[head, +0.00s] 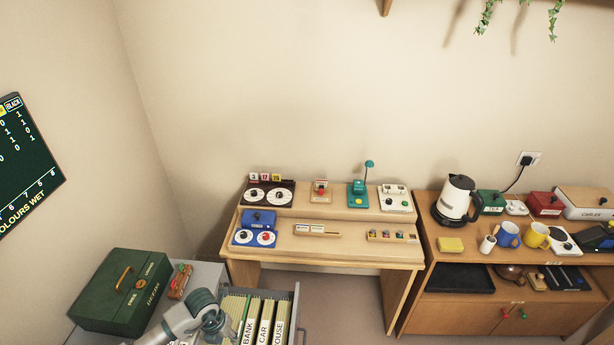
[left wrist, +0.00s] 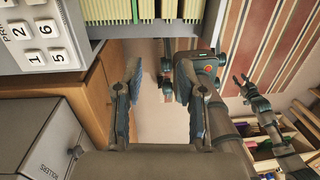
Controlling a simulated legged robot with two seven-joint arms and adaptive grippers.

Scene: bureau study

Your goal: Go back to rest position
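My left gripper (head: 217,329) is at the bottom of the head view, over the near left side of the open file drawer (head: 294,313). In the left wrist view its two fingers (left wrist: 157,82) stand wide apart with nothing between them. My right gripper (left wrist: 243,80) shows small at the right of the left wrist view; its fingers look apart and empty. It does not show in the head view.
Hanging files (head: 262,318) fill the drawer. A green deeds box (head: 122,292) stands on the cabinet to the left. A wooden desk (head: 330,252) with several devices is behind, and a sideboard (head: 440,318) with a kettle (head: 456,200) is at right.

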